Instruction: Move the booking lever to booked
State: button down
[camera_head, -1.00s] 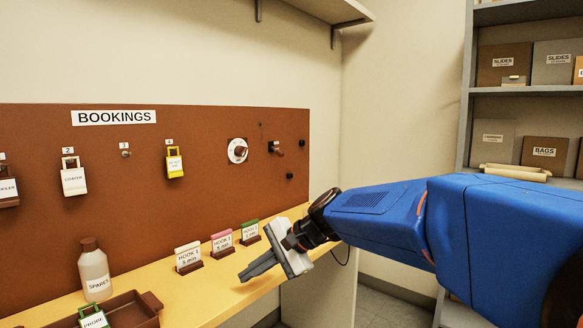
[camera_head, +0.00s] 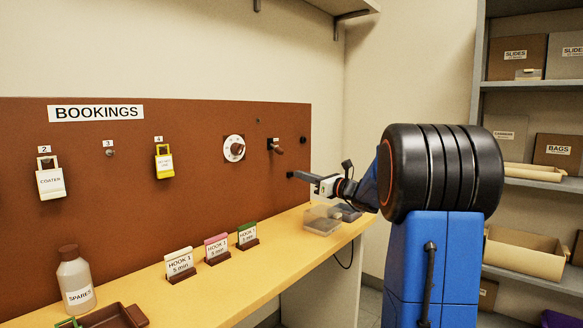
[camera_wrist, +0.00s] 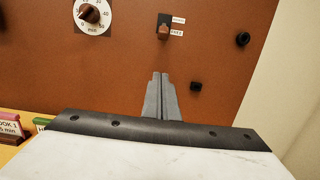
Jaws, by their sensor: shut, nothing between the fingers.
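The booking lever (camera_head: 276,147) is a small brown handle on a dark plate at the right part of the brown board. In the wrist view the lever (camera_wrist: 163,33) hangs down on its plate, beside two small white labels (camera_wrist: 178,27) whose words are too small to read surely. My gripper (camera_head: 293,175) is in front of the board, below and right of the lever. In the wrist view its fingers (camera_wrist: 160,78) lie together, empty, pointing toward the board below the lever. They are apart from the lever.
A white timer dial with a brown knob (camera_head: 234,148) is left of the lever. Black knobs (camera_wrist: 242,39) are at the right. Card stands (camera_head: 217,248), a spare bottle (camera_head: 75,280) and a clear box (camera_head: 322,219) are on the yellow shelf.

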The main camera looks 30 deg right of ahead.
aim_at(277, 149)
jog(key=f+x, duration=0.1)
jog(key=x, duration=0.8)
jog(key=shift+s+d+r, duration=0.1)
jog(key=shift+s+r, duration=0.1)
jog(key=shift+r, duration=0.55)
jog(key=shift+s+r, duration=0.15)
jog(key=shift+r, duration=0.65)
jog(key=shift+s+d+r, duration=0.1)
jog(key=shift+s+r, duration=0.1)
jog(key=shift+r, duration=0.55)
